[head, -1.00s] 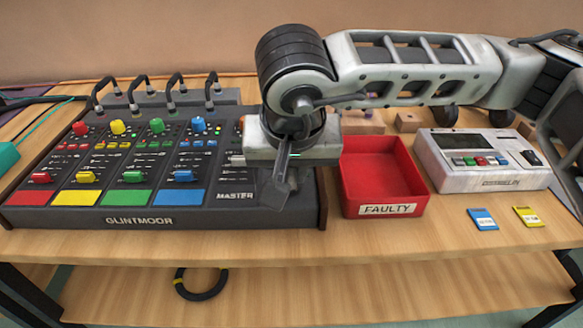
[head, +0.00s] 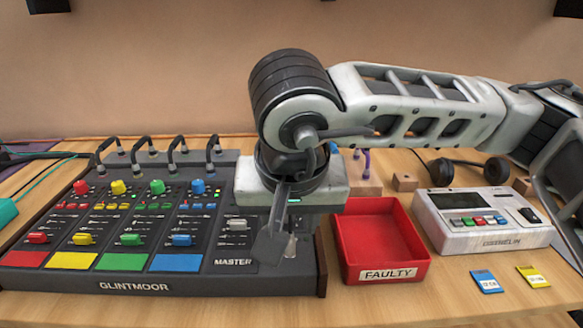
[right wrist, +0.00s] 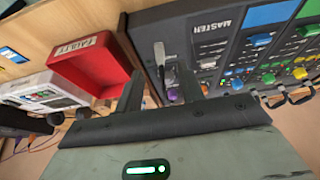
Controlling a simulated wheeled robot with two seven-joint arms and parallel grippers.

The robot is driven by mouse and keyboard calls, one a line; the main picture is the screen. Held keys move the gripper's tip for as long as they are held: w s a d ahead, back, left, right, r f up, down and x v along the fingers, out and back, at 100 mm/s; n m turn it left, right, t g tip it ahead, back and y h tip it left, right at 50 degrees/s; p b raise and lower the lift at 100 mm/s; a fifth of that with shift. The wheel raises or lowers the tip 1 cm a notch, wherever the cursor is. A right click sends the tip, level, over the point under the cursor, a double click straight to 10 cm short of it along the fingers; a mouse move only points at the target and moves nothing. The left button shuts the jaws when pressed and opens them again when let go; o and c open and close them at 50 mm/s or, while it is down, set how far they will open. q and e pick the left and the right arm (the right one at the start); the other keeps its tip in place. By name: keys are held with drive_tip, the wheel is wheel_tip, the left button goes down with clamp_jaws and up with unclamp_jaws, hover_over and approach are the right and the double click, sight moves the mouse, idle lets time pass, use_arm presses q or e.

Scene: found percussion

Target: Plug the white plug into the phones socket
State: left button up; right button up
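A small pale, silvery white plug (head: 290,245) stands roughly upright at the right end of the mixer panel, right of the MASTER label. In the right wrist view the pale plug (right wrist: 160,56) shows between and beyond my fingers. The phones socket is hidden at its foot, so I cannot tell how deep it sits. My right gripper (head: 278,240) points down over this end of the mixer. In the right wrist view its two fingers (right wrist: 160,88) are apart, with a gap on either side of the plug. My left gripper is out of view.
The mixer (head: 135,286) has coloured knobs and faders and several bent cables at its back. A red FAULTY bin (head: 385,275) stands close to its right. Further right are a white device (head: 485,235), a blue card (head: 487,281) and a yellow card (head: 533,276).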

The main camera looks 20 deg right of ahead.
drive_tip(key=v, duration=1)
drive_tip(key=shift+r+p, duration=0.2)
drive_tip(key=shift+p, duration=0.2)
drive_tip(key=shift+s, duration=0.1)
